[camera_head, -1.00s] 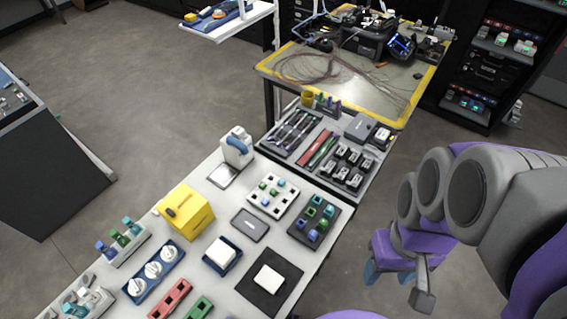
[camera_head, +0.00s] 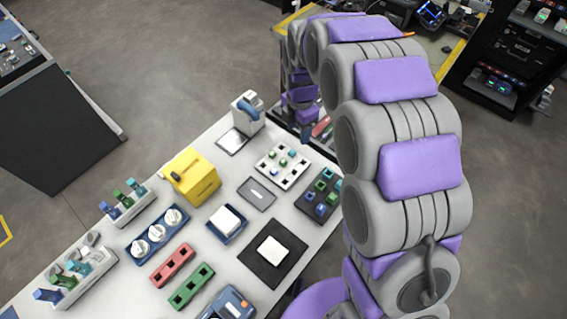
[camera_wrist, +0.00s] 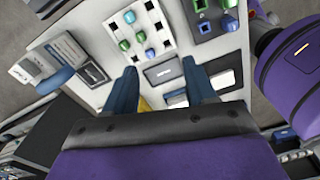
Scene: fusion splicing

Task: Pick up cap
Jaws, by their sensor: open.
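In the wrist view the tray (camera_wrist: 163,24) is at the top, with a blue cap (camera_wrist: 129,16) and a green cap (camera_wrist: 140,36). A dark tray (camera_head: 330,207) with green and blue square pieces lies to its right. I cannot tell which piece the task means. My gripper (camera_wrist: 159,66) is open and empty, its blue fingers apart, reaching toward the trays. In the head view the fingers cannot be made out clearly.
A blue-and-white device (camera_head: 247,108), a yellow box (camera_head: 192,177), a small grey tray (camera_head: 257,193) and a black mat (camera_head: 272,256) with a white block are on the white table. My arm hides part of the workbench behind.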

